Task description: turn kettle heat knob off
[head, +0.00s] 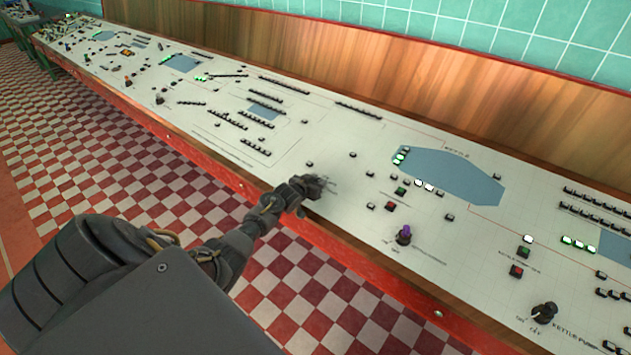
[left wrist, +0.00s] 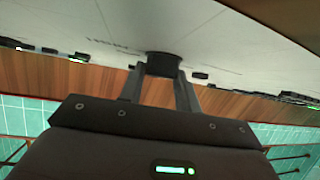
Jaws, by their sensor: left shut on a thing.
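A black knob (left wrist: 163,62) on the pale control panel (head: 330,210) sits between the two fingers of my left gripper in the left wrist view. My left gripper (head: 311,188) reaches over the panel's front edge in the head view and is shut on this knob. In the head view the gripper mostly hides the knob, and the printing beside it is too small to read. The way the knob points cannot be told. My right gripper is not in view.
A purple-topped knob (head: 404,234) and a black knob (head: 544,312) labelled as a kettle pump stand farther right. Red buttons (head: 390,206), lit green buttons and a blue-grey kettle shape (head: 455,180) are nearby. A red front edge (head: 225,180) runs along the panel; wooden boards back it.

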